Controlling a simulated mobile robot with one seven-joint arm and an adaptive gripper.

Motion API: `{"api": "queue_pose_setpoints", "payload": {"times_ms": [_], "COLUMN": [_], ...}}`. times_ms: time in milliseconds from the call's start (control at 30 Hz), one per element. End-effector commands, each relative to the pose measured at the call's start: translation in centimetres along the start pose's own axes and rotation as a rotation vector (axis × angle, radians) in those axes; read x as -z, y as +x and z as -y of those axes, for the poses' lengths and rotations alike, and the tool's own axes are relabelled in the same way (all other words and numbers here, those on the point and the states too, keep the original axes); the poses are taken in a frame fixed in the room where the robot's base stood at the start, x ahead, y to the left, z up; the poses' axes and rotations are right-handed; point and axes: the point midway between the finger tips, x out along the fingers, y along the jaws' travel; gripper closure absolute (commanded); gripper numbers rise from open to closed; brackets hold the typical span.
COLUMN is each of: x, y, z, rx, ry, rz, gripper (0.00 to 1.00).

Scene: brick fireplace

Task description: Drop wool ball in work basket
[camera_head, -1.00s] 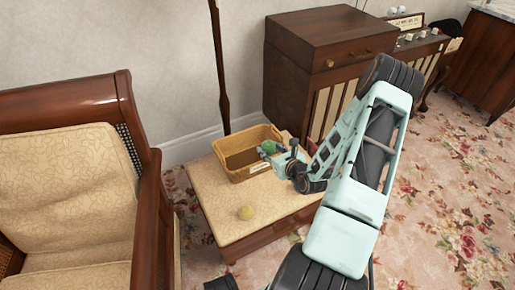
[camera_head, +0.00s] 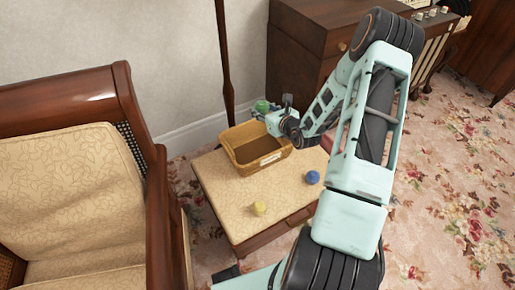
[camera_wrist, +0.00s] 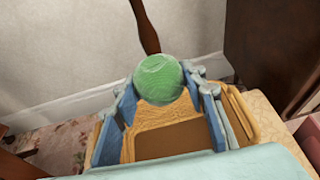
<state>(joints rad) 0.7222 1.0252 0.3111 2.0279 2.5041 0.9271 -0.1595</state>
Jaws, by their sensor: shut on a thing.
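A green wool ball (camera_head: 262,106) is between the fingers of my gripper (camera_head: 270,115), which is shut on it. In the head view they appear at the back edge of the work basket (camera_head: 277,157), a tan wicker box with a pale label. In the wrist view the green ball (camera_wrist: 158,75) sits at the fingertips, with the basket's brown interior (camera_wrist: 165,140) below. The visible part of that interior looks empty. A yellow ball (camera_head: 258,208) and a blue ball (camera_head: 312,177) lie on the cushioned stool top (camera_head: 225,190) in front of the basket.
A wooden armchair (camera_head: 75,180) stands close on the left. A wooden cabinet (camera_head: 310,45) stands behind on the right, and a thin dark pole (camera_head: 224,60) rises behind the basket by the wall. The stool's front left top is clear.

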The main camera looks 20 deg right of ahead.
Motion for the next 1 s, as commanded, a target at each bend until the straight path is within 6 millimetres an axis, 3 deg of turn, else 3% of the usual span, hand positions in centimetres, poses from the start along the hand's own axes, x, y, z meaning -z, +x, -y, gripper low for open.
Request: {"api": "queue_pose_setpoints", "payload": {"times_ms": [300, 667, 700, 867, 1000], "x": [3.8, 4.1, 4.1, 4.1, 4.1], "y": [1.6, 1.7, 1.7, 1.7, 1.7], "z": [0.1, 0.0, 0.0, 0.0, 0.0], "rx": [0.001, 0.0, 0.0, 0.0, 0.0], "ry": [0.001, 0.0, 0.0, 0.0, 0.0], "rz": [0.001, 0.001, 0.001, 0.001, 0.0], "gripper": [0.84, 0.84, 0.58, 0.41, 0.41]}}
